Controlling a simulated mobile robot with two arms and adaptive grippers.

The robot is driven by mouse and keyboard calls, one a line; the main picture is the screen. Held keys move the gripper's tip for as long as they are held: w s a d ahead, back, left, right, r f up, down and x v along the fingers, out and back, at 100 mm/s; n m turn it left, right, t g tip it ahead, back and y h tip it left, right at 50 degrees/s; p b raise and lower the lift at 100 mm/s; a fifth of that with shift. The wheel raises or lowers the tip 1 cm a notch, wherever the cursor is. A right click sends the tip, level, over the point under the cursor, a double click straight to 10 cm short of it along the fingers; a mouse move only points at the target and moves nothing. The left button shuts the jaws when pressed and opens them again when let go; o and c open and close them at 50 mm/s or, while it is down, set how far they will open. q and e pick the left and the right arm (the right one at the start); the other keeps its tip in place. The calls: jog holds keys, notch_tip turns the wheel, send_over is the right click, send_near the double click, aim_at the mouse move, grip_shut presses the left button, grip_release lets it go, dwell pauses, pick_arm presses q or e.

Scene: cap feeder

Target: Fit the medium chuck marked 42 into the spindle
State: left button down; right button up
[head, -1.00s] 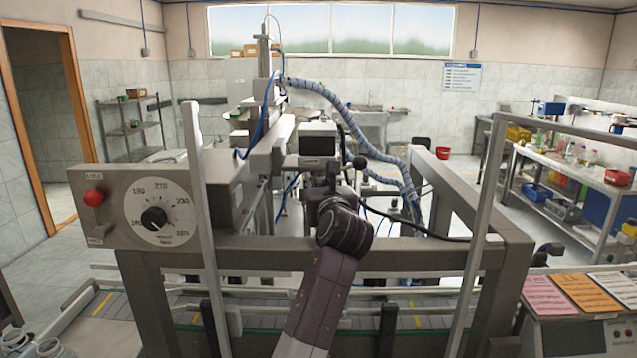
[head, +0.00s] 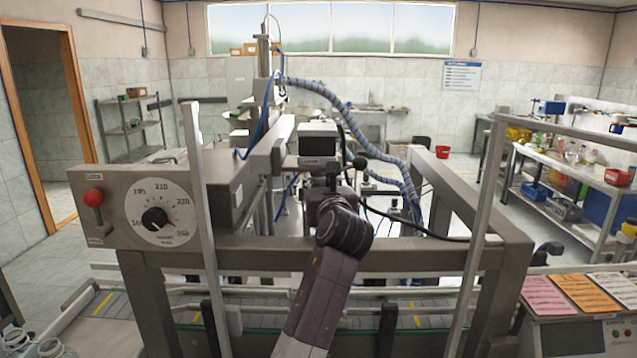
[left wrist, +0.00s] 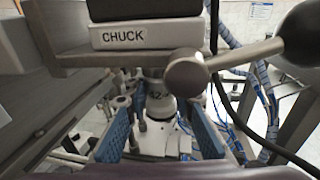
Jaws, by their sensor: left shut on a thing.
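The chuck (left wrist: 160,106), a pale grey cylinder with a dark "42" on it, stands upright between the blue finger pads of my left gripper (left wrist: 160,122) in the left wrist view. My left gripper is shut on it. The chuck is directly below the spindle head (left wrist: 146,36), which has a "CHUCK" label. The chuck's top is close under the head; I cannot tell whether it is seated. In the head view the spindle head (head: 318,141) stands beyond my left gripper (head: 329,196), and the chuck is hidden. My right gripper is not in view.
A lever with a black ball knob (left wrist: 309,31) sticks out right of the spindle head, close above my gripper. A grey machine frame (head: 400,254) crosses in front, with a dial (head: 160,212) and red-knobbed lock lever (head: 93,198) at left. Blue hoses hang behind.

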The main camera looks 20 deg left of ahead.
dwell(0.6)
pick_arm(q)
jog(key=c, duration=1.6)
grip_release()
jog(key=shift+s, duration=0.1)
jog(key=v, duration=1.1)
jog(key=shift+s+d, duration=0.15)
jog(key=shift+s, duration=0.2)
